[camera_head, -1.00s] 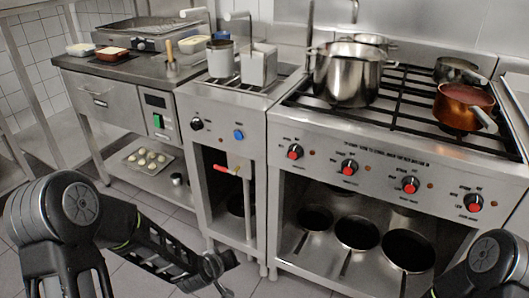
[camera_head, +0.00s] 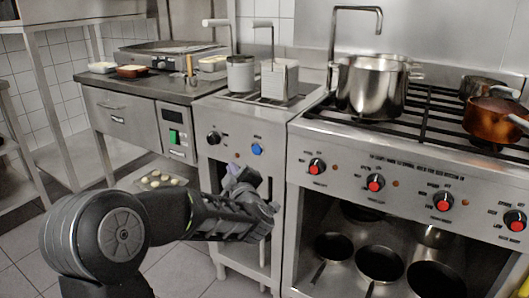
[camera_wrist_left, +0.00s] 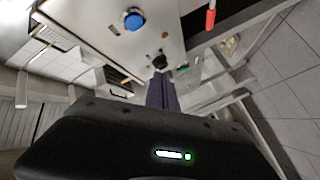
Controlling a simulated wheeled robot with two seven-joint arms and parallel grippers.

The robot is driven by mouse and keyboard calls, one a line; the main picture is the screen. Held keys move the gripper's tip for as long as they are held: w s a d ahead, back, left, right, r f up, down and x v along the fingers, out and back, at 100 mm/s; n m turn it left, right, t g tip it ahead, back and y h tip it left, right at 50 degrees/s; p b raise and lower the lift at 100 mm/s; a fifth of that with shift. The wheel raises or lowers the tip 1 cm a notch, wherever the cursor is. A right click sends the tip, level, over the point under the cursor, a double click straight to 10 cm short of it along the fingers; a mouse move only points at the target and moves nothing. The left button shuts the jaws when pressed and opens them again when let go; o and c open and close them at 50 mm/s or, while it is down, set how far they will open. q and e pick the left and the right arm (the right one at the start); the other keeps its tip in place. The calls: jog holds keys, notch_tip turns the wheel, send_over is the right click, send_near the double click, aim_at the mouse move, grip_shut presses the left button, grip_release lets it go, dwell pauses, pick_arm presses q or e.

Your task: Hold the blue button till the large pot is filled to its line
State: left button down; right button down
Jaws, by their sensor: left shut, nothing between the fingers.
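The blue button (camera_head: 256,149) is on the front panel of the narrow steel unit left of the stove. It also shows at the top of the left wrist view (camera_wrist_left: 133,19). My left gripper (camera_head: 238,172) is shut and empty, just below and left of the button in the head view, apart from it in the wrist view. Its fingers (camera_wrist_left: 160,92) point towards the panel. The large steel pot (camera_head: 372,88) stands on the stove's back left, beside a tall bent spout (camera_head: 359,10). Its inside and line are hidden. My right gripper is out of view.
A black knob (camera_head: 213,138) sits left of the button. The stove front has several red knobs (camera_head: 375,183). A copper pan (camera_head: 493,120) stands on the right burners. Pans (camera_head: 379,263) fill the shelf below. A counter with a green switch (camera_head: 174,137) stands left.

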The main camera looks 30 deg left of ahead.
aim_at(254, 154)
pick_arm(q)
jog(key=shift+w, duration=0.15)
jog(key=shift+w+f+p, duration=0.1)
jog(key=shift+w+p, duration=0.85)
jog(key=shift+w, duration=3.35)
jog(key=shift+w, duration=0.15)
jog(key=shift+w, duration=0.25)
jog(key=shift+w+p, duration=0.3)
jog(key=shift+w, duration=0.2)
dwell(2.6)
